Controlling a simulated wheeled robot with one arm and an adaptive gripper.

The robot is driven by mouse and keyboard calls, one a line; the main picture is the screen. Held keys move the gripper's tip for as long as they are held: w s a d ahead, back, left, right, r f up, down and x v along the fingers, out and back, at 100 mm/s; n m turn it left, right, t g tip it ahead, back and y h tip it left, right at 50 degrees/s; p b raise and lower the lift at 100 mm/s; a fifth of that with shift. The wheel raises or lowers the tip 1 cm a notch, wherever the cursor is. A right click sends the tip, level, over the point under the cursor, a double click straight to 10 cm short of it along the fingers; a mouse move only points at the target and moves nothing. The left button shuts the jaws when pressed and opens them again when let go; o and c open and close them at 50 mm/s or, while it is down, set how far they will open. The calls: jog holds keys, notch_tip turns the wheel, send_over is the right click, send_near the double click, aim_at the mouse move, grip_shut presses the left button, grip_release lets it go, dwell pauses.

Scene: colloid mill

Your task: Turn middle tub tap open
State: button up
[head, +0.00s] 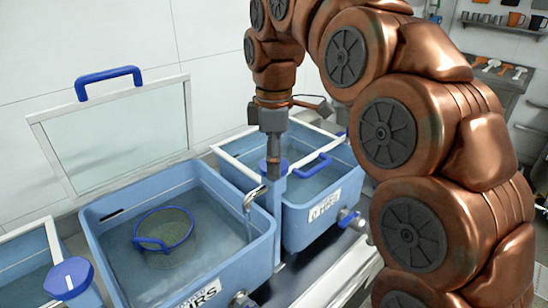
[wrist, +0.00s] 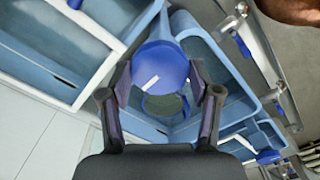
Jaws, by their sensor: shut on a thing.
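The middle tub (head: 265,237) is a light-blue basin with water in it, and its glass lid stands raised behind. Its tap (head: 255,195) has a silver spout reaching over the tub's right side, on a blue post. My gripper (head: 273,155) points down onto the tap's blue knob (head: 272,169). In the wrist view, the round blue knob (wrist: 160,67) with a white mark sits between my two fingers (wrist: 160,90), which are shut on it from both sides. The white mark is tilted. I cannot see water flowing from the spout.
A blue-rimmed strainer (head: 165,230) lies in the middle tub. The raised lid (head: 120,137) has a blue handle. The right tub (head: 330,202) is covered by its lid. A similar blue knob (head: 69,277) stands at the left tub. Tools hang on the far wall.

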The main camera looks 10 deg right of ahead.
jog(key=o, duration=1.2)
jog(key=shift+c, duration=0.2)
